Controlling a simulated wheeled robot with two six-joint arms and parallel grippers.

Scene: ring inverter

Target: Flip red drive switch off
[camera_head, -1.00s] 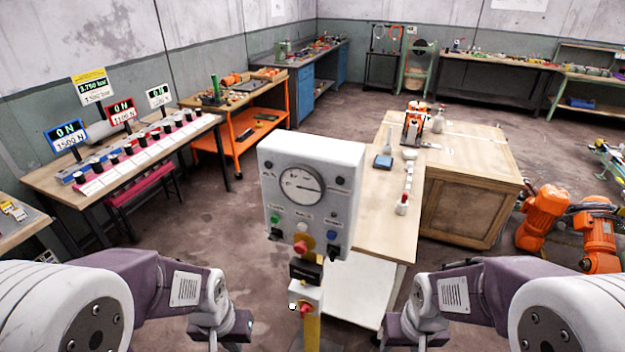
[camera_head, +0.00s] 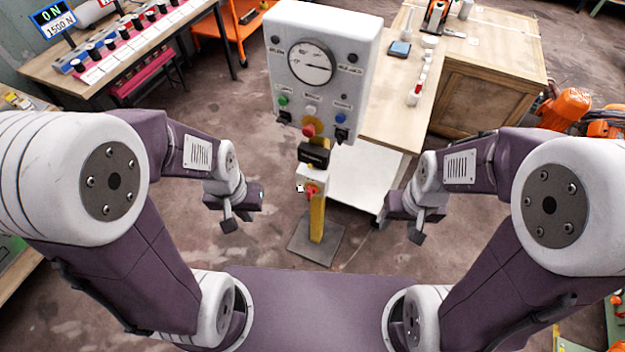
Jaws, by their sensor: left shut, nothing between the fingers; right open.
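A red rotary switch (camera_head: 312,190) sits on a small white box low on the yellow post (camera_head: 317,220), below the control panel (camera_head: 322,60). Its exact setting is too small to tell.
A wooden bench (camera_head: 395,125) with small items stands behind the panel on the right. The post stands on a grey floor plate (camera_head: 298,243). Bare floor lies around it.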

